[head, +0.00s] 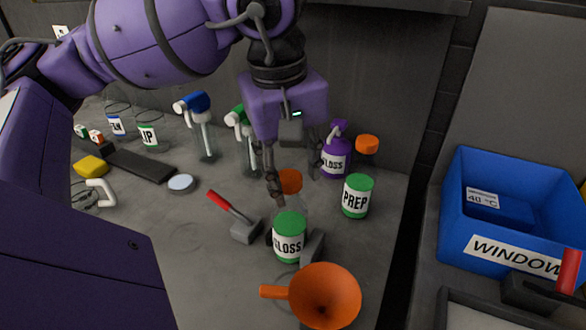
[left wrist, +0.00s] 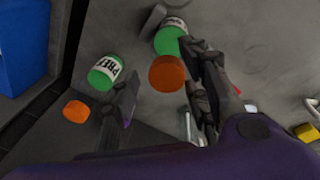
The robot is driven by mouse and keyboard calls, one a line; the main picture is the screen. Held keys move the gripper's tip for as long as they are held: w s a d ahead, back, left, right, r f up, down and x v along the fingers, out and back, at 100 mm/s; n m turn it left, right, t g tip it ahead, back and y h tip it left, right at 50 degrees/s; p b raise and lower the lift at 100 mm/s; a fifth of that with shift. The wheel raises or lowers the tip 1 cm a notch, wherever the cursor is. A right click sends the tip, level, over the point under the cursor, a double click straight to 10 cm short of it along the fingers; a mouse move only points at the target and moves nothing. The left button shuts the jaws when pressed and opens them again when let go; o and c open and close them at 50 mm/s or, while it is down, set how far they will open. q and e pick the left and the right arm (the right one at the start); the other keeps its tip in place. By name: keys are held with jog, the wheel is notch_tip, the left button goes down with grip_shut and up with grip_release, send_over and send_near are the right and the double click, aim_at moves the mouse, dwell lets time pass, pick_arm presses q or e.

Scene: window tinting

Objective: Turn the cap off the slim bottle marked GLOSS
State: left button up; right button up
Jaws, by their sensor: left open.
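A slim clear bottle with an orange cap (head: 290,181) stands behind a green-lidded jar marked GLOSS (head: 288,238). Any label on this slim bottle is hidden. My left gripper (head: 294,188) points down over it, open, with a finger on either side of the cap. In the left wrist view the orange cap (left wrist: 166,74) lies between the spread fingers (left wrist: 163,68); I cannot tell whether either touches it. A second orange-capped bottle (head: 367,145) stands behind the green-lidded PREP jar (head: 357,197). My right gripper is not in view.
A purple spray bottle marked GLOSS (head: 335,158) stands close behind my gripper. A red-handled scraper (head: 232,213) and an orange funnel (head: 325,293) lie near. More spray bottles (head: 203,130) stand behind left. A blue bin marked WINDOW (head: 460,235) is at right.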

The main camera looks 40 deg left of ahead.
pick_arm(q)
jog(key=m, duration=0.1)
jog(key=m+b, duration=0.1)
jog(key=shift+f+m+h, duration=0.25)
jog(key=shift+m+h, duration=0.05)
jog(key=m, duration=0.3)
jog(key=shift+b, duration=0.4)
jog(key=m+h, duration=0.1)
jog(key=m, duration=0.3)
jog(key=shift+r+g+b, duration=0.15)
jog(key=shift+g+b, duration=0.15)
jog(key=shift+b, duration=0.1)
jog(key=m, duration=0.3)
jog(key=shift+m, duration=0.3)
jog(key=shift+r, duration=0.1)
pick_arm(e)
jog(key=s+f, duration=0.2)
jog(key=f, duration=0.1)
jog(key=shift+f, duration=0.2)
pick_arm(q)
jog(key=shift+c, duration=0.3)
grip_shut()
